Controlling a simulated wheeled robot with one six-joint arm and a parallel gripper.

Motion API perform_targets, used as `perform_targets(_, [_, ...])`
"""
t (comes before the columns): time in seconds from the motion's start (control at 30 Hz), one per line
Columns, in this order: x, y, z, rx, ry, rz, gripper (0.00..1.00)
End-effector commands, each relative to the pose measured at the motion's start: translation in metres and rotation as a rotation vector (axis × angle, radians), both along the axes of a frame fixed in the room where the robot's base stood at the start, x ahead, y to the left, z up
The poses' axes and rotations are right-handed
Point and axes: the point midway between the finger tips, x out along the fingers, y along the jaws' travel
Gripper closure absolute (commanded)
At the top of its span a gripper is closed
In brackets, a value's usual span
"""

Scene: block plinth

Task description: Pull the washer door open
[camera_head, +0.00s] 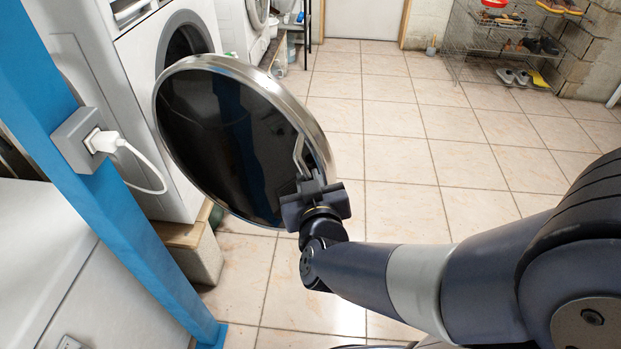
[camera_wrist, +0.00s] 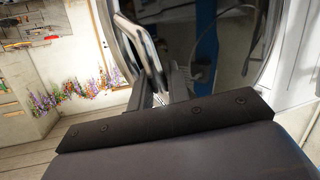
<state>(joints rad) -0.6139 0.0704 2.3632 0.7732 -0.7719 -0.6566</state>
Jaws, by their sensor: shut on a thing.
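The washer (camera_head: 134,62) is white and stands at the upper left on a block plinth (camera_head: 198,258). Its round door (camera_head: 225,150), dark glass with a metal rim, stands swung open away from the front, and part of the opening (camera_head: 185,45) shows behind it. My gripper (camera_head: 306,180) is shut on the door handle (camera_head: 300,152), a bent metal bar near the door's right edge. In the wrist view the handle (camera_wrist: 140,48) rises from between the jaws (camera_wrist: 168,92), in front of the dark glass (camera_wrist: 232,60). The jaws' exact contact is partly hidden.
A blue post (camera_head: 100,190) with a socket and plugged white cable (camera_head: 140,165) stands left of the door. A white appliance (camera_head: 60,270) fills the lower left. Tiled floor (camera_head: 400,215) is open to the right; a wire shoe rack (camera_head: 490,40) stands far back.

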Motion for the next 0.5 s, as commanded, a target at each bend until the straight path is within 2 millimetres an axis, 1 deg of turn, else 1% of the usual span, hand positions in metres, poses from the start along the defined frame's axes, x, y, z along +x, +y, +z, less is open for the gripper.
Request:
perform_targets(0.03, [0.0019, 0.0021, 0.0053, 0.007, -0.012, 0.002, 1.00])
perform_targets(0.4, [0.0021, 0.0024, 0.0050, 0.007, -0.011, 0.002, 1.00])
perform_targets(0.43, [0.0021, 0.0024, 0.0050, 0.007, -0.011, 0.002, 0.83])
perform_targets(0.5, [0.0018, 0.0021, 0.0044, 0.006, -0.009, 0.002, 0.77])
